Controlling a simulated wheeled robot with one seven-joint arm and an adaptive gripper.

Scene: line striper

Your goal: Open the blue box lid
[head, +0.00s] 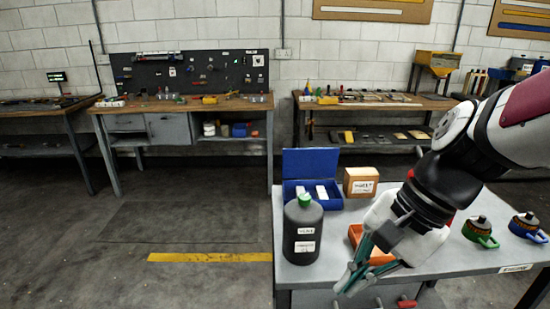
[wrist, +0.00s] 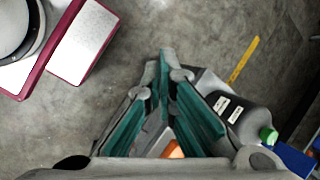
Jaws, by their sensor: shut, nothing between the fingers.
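The blue box (head: 317,196) stands on the left rear part of the grey table in the head view. Its lid (head: 310,163) is raised upright at the back, and two white items lie inside. A blue part, apparently the box, shows at the right edge of the wrist view (wrist: 294,160). My gripper (head: 350,280) is in front of the box and to its right, near the table's front edge, pointing down and left. Its teal fingers come together at the tips in the wrist view (wrist: 163,55), with nothing between them.
A dark bottle with a green cap (head: 303,232) stands in front of the blue box. A cardboard box (head: 360,181) is right of it. An orange tray (head: 372,243) lies partly behind my gripper.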

